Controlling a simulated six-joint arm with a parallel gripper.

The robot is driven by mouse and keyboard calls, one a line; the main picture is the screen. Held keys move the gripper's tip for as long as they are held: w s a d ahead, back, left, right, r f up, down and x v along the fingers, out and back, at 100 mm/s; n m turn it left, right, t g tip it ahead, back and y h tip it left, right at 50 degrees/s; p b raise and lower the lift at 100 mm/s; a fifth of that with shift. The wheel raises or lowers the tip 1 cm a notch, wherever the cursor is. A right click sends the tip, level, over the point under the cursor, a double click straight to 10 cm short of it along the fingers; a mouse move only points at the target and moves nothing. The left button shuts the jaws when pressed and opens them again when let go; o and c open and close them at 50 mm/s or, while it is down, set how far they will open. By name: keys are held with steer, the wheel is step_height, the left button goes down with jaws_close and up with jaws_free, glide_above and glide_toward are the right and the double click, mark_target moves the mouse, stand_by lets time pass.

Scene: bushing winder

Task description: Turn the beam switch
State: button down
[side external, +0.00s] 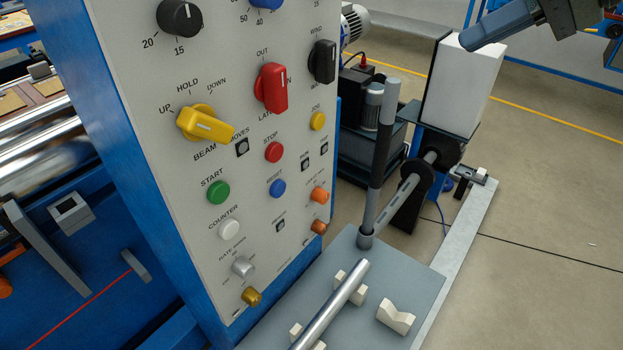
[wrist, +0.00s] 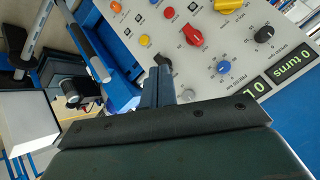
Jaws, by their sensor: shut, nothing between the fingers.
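The beam switch is a yellow lever knob (side external: 205,123) on the grey panel, labelled BEAM below and UP, HOLD and DOWN around it. Its handle slants from upper left to lower right; I cannot tell for sure which label it marks. In the wrist view a yellow knob (wrist: 228,5), seemingly the same switch, shows at the top edge, partly cut off. My gripper (side external: 468,42) is at the upper right of the side view, well away from the panel and touching nothing. In the wrist view its blue fingers (wrist: 162,82) are together and empty.
A red knob (side external: 271,88) and a black knob (side external: 322,62) sit right of the switch. Several push buttons, including a green one (side external: 218,192), lie below. A white block (side external: 464,85) stands below my gripper. A metal bar (side external: 335,305) rests on cradles in front.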

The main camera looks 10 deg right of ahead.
steer(key=w+a+n+g+y, duration=0.1)
steer(key=a+y, duration=0.1)
steer(key=a, duration=0.6)
steer(key=w+a+f+g+y, duration=0.1)
steer(key=w+a+g, duration=0.1)
steer(key=a, duration=0.5)
steer(key=shift+w+a+f+n+g+y, duration=0.15)
steer(key=shift+a+f+n+g+y, duration=0.15)
steer(key=shift+a+n+y, duration=0.1)
steer(key=shift+a, duration=0.1)
glide_toward(223, 122)
steer(key=w+a+f, duration=0.1)
steer(key=w+a, duration=0.2)
steer(key=a, duration=0.1)
steer(key=shift+s+a+f, duration=0.25)
steer(key=shift+s+f, duration=0.2)
steer(key=shift+f, duration=0.1)
steer(key=shift+s+a+f, duration=0.2)
steer(key=shift+s+f, duration=0.3)
